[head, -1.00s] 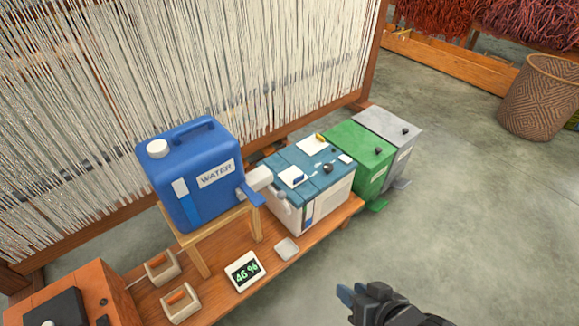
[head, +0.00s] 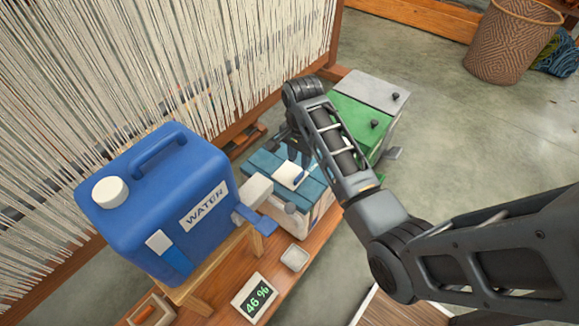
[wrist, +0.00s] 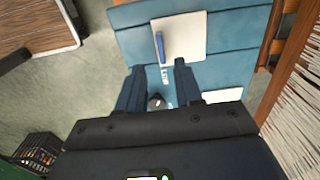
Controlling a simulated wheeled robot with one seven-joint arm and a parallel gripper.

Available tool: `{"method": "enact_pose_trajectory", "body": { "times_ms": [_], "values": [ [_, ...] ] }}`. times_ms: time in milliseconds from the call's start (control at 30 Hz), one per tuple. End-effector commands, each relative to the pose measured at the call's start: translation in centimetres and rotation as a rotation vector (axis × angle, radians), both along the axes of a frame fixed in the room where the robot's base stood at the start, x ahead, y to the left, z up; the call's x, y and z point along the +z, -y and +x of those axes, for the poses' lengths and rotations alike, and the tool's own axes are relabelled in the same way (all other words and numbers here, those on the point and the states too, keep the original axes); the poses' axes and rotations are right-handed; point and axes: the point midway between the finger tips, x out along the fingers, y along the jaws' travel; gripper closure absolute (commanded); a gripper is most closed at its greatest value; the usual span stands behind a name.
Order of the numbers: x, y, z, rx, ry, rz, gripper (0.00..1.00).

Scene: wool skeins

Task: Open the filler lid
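A humidifier-like box (head: 262,160) has a teal plank-like top and a white body. On its top is a cream square panel (head: 288,173) with a blue bar on it, which looks like a lid; I cannot read which part is the filler. The panel also shows in the wrist view (wrist: 190,42), with its blue bar (wrist: 160,48). My gripper (head: 300,152) is over the teal top, partly hidden by my arm. In the wrist view my gripper (wrist: 156,72) is open, its fingers beside a dark round knob (wrist: 155,101) and short of the panel.
A blue water canister (head: 150,205) on a wooden stand is left of the box. A 46 % display (head: 254,298) and a small white dish (head: 294,258) are in front. Green (head: 350,118) and grey (head: 372,88) bins stand behind right. The loom threads (head: 150,70) rise behind.

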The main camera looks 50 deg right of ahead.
Motion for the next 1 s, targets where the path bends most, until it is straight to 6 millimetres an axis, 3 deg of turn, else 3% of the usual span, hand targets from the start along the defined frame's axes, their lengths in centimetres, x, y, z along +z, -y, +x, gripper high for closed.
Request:
{"method": "enact_pose_trajectory", "body": {
  "times_ms": [167,400,600,1000],
  "values": [
    [-1.4,0.1,0.0,-0.007,-0.008,0.004,0.65],
    [-5.2,0.1,0.0,-0.005,-0.007,0.004,0.65],
    [-7.2,0.1,0.0,-0.004,-0.006,0.003,0.65],
    [-7.7,0.1,0.0,-0.004,-0.004,0.002,0.68]
  ]
}}
